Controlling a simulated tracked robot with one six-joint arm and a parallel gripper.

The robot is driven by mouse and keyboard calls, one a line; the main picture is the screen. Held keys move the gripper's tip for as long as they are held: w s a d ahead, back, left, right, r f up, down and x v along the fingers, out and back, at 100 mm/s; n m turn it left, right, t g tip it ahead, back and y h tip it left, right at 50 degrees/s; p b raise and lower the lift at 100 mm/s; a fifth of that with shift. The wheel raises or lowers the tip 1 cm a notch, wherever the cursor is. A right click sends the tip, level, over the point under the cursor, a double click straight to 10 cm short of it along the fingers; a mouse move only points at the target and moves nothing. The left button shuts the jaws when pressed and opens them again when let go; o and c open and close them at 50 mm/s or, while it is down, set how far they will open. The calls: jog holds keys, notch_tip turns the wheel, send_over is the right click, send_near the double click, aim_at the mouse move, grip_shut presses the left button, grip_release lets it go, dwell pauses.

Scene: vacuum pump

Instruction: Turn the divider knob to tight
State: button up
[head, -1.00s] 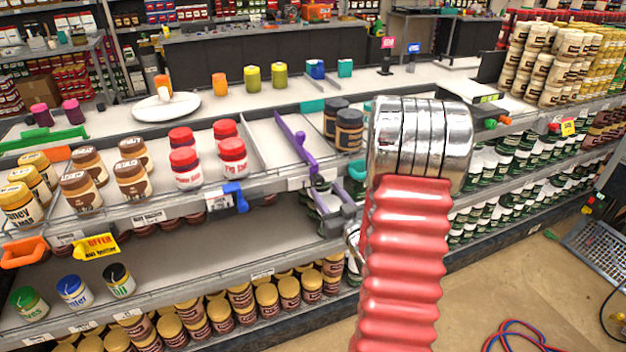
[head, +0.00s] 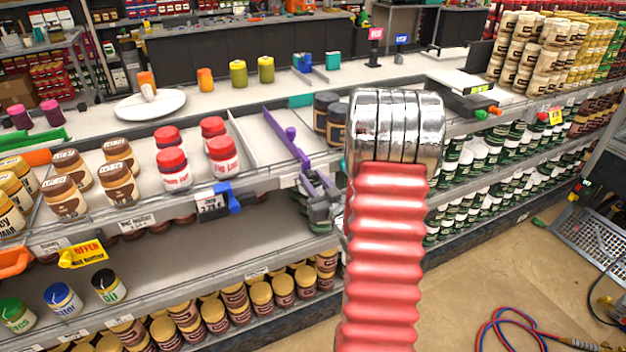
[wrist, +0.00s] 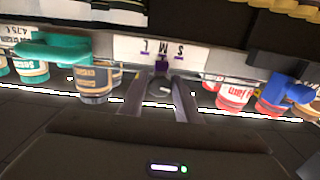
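The purple divider (head: 286,138) runs front to back across the upper shelf, between the red-lidded jam jars and the dark jars. A raised purple piece stands on it. In the wrist view a purple knob (wrist: 161,66) sits at the shelf front below a white label (wrist: 160,50) lettered S, M, L, seen upside down. My gripper (head: 316,186) is at the shelf's front edge, at the divider's front end. It also shows in the wrist view (wrist: 161,82), its two grey fingers apart with the knob between or just beyond their tips. Contact cannot be told.
A blue clip (head: 228,197) and jam jars (head: 221,155) stand left of the divider. Dark jars (head: 338,125) stand to its right. In the wrist view a teal clip (wrist: 55,48) flanks the label. My red ribbed arm cover hides part of the shelf front.

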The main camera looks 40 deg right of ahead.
jog(key=c, duration=0.6)
jog(key=shift+s+d, duration=0.1)
jog(key=shift+d, duration=0.1)
jog(key=shift+c, duration=0.2)
jog(key=shift+a, duration=0.15)
jog(key=shift+m, duration=0.5)
jog(key=m, duration=0.9)
jog(key=shift+m, duration=0.4)
jog(key=shift+f+m, duration=0.1)
jog(key=shift+m, duration=1.8)
